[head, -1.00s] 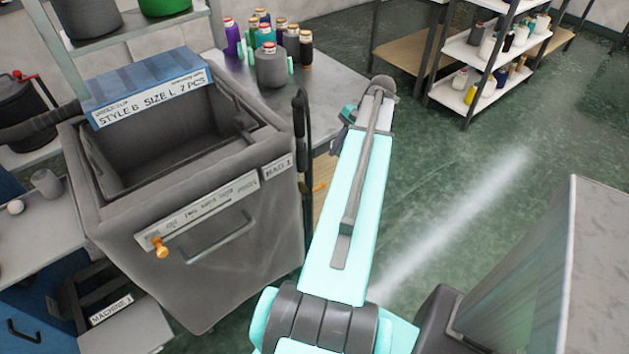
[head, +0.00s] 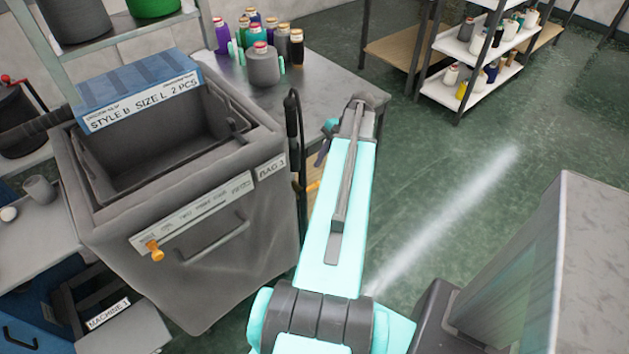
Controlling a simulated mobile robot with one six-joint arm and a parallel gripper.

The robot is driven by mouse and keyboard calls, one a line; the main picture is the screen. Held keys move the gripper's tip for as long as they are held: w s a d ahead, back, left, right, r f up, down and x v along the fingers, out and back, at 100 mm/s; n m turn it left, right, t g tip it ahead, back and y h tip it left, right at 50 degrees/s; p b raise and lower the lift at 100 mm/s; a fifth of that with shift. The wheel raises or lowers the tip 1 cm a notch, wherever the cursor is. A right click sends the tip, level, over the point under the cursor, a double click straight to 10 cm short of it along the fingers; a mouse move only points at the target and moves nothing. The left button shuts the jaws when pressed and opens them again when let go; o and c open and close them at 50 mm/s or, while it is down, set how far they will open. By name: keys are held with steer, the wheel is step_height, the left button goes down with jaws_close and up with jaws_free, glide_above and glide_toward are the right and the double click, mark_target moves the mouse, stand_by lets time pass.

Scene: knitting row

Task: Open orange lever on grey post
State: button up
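A small orange piece (head: 313,186) shows just left of my arm, low beside a dark upright post (head: 294,130) to the right of the grey bag. It may be the orange lever, but my arm covers most of that spot, so its shape and position cannot be told. A thin black hose or cable runs at the post's top.
A grey fabric bag (head: 205,270) with an orange knob (head: 154,251) on its front strip stands at left. A grey table (head: 335,90) with yarn cones is behind the post. Open green floor (head: 450,190) lies right of my arm; a grey box-like block (head: 580,260) stands at far right.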

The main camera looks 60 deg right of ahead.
mark_target(312, 186)
steer(key=shift+p+x, duration=0.55)
steer(key=shift+x, duration=3.6)
jaws_close()
